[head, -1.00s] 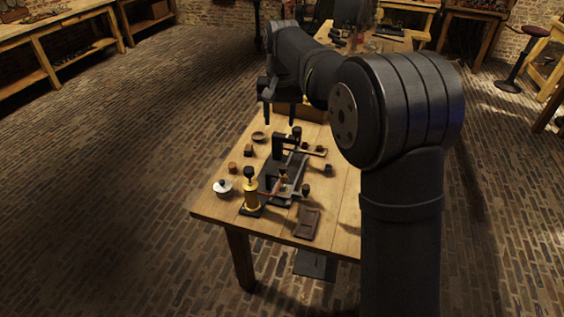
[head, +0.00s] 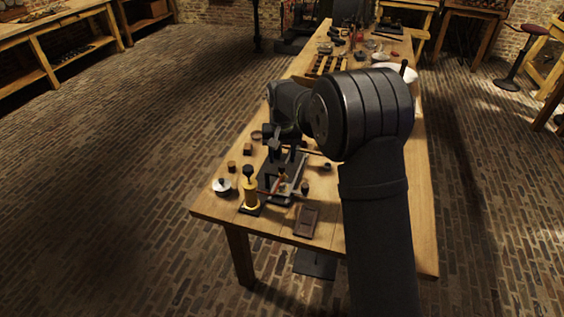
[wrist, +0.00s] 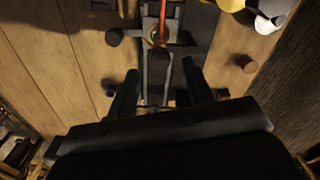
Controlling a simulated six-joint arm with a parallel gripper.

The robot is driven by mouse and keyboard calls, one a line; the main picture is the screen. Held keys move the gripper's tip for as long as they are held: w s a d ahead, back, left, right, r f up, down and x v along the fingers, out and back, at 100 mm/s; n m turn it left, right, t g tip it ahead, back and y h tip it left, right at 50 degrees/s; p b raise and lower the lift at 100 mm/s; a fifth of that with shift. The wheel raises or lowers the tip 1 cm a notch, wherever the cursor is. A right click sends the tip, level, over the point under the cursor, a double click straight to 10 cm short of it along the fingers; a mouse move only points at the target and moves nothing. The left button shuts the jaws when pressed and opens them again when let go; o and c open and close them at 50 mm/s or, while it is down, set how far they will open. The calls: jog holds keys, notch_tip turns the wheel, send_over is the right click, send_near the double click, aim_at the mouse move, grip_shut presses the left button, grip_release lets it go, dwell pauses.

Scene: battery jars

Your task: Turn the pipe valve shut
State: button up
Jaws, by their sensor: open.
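A dark metal apparatus (head: 268,182) stands near the front of the wooden table. It carries a red-orange lever or pipe (head: 281,186), which also shows in the wrist view (wrist: 162,14) above a brass-coloured fitting (wrist: 155,40). I cannot tell for sure which part is the pipe valve or how far it is turned. My gripper (wrist: 160,69) is open over the apparatus, its fingers apart on either side of the dark bar, with nothing clearly held. In the head view my gripper is dark against the apparatus, and my arm hides part of the table. Contact cannot be judged.
A yellow cylinder with a black knob (head: 250,193) and a silver-lidded pot (head: 222,187) stand left of the apparatus. A brown tray (head: 306,221) lies in front. Small brown blocks (head: 247,149) sit along the left side. The front left corner is clear.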

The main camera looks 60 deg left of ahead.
aim_at(282, 169)
jog(key=shift+f, duration=1.45)
jog(key=shift+c, duration=0.5)
jog(key=c, duration=0.9)
jog(key=shift+n, duration=0.4)
jog(key=n, duration=0.3)
jog(key=shift+n, duration=1.8)
